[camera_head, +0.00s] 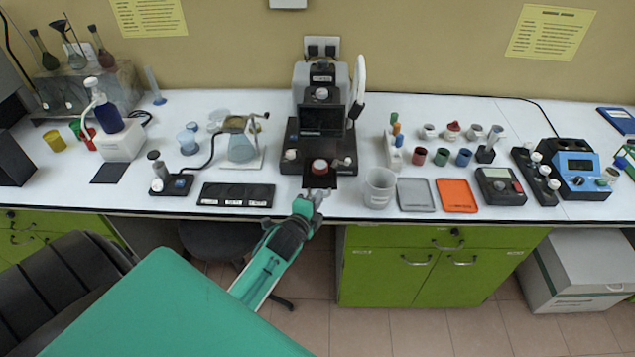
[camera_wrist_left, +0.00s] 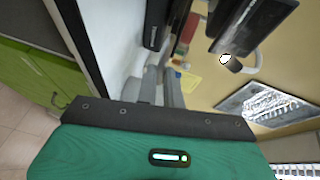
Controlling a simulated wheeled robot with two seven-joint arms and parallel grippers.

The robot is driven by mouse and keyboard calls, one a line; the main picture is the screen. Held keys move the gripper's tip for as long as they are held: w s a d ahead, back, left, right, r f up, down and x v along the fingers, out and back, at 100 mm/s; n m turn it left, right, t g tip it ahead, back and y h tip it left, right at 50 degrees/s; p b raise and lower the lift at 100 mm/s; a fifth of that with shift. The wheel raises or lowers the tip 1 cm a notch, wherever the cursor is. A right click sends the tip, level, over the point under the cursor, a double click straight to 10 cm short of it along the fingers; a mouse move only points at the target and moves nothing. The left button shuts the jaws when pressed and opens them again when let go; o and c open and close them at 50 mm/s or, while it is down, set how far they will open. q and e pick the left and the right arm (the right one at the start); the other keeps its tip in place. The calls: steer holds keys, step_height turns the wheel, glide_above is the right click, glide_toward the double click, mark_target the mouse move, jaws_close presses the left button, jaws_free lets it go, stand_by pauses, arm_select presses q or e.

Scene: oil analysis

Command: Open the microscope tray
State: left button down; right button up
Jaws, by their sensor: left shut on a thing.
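The microscope (camera_head: 322,120) stands at the back middle of the white bench, with a black base and a pale upper body. Its dark tray (camera_head: 321,183) juts from the front of the base, near the bench edge. A round red-and-white piece (camera_head: 319,166) shows just behind it. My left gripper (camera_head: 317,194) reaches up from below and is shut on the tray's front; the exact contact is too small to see. In the left wrist view the fingers (camera_wrist_left: 161,85) point toward dark microscope parts (camera_wrist_left: 235,22), and the grip itself is unclear. My right gripper is out of view.
A black slide tray (camera_head: 236,195) lies left of the microscope. A clear beaker (camera_head: 380,187), a grey tray (camera_head: 415,195) and an orange tray (camera_head: 457,195) stand to the right. Green cabinets (camera_head: 400,275) are below the bench, and a stool (camera_head: 222,240) is underneath.

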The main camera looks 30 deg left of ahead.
arm_select(q)
steer(key=shift+s+d, duration=0.25)
steer(key=shift+s, duration=0.15)
steer(key=c, duration=1.5)
jaws_free()
steer(key=shift+c, duration=0.2)
steer(key=b+v, duration=0.3)
steer(key=v, duration=1)
steer(key=shift+s+b, duration=0.3)
steer(key=shift+s, duration=0.05)
